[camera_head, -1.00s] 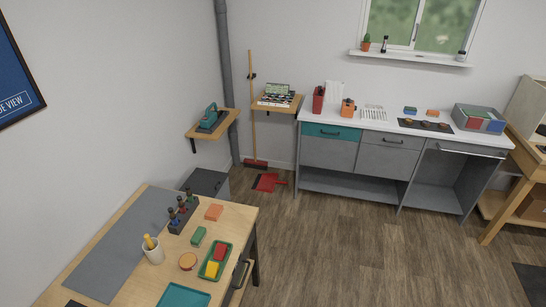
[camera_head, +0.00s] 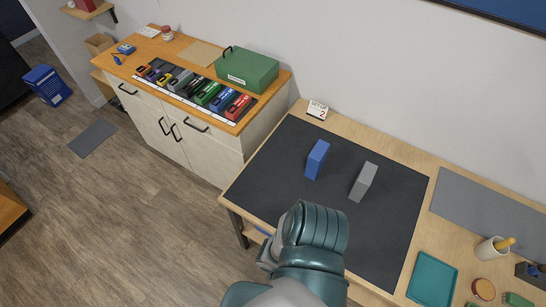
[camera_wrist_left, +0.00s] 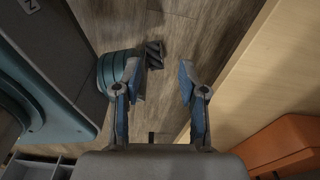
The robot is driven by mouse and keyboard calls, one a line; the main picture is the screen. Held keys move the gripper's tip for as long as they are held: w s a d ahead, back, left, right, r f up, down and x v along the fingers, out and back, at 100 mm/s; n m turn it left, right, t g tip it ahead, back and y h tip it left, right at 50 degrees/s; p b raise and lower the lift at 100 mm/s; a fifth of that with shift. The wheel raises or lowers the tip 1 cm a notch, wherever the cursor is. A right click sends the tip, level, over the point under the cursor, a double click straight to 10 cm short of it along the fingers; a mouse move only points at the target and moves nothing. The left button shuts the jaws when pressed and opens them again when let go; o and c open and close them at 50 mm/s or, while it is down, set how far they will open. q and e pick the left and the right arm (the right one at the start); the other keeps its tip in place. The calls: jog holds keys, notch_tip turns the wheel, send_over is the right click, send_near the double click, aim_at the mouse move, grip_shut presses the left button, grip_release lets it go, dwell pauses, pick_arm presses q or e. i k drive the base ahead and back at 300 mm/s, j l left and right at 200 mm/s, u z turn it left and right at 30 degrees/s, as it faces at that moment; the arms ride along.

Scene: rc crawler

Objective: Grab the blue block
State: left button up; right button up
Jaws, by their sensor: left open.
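The blue block (camera_head: 317,159) stands upright on a dark mat (camera_head: 290,205) on the wooden table in the head view. A grey block (camera_head: 363,181) of similar shape stands to its right, apart from it. One of my arms reaches in from the bottom in the head view, its teal part in front of the mat's near edge. No gripper fingers show there. My left gripper (camera_wrist_left: 160,90) is open and empty in the left wrist view, with wood floor behind its fingers. The blue block is not in that view. My right gripper is not clearly visible.
A cabinet left of the table holds a green box (camera_head: 247,69) and a row of coloured items. A teal tray (camera_head: 432,280) and a cup (camera_head: 491,250) are at the table's right. The left wrist view shows a pale wooden panel (camera_wrist_left: 265,85) and an orange object (camera_wrist_left: 290,145).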

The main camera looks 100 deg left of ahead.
aim_at(316, 159)
jog(key=u, duration=2.85)
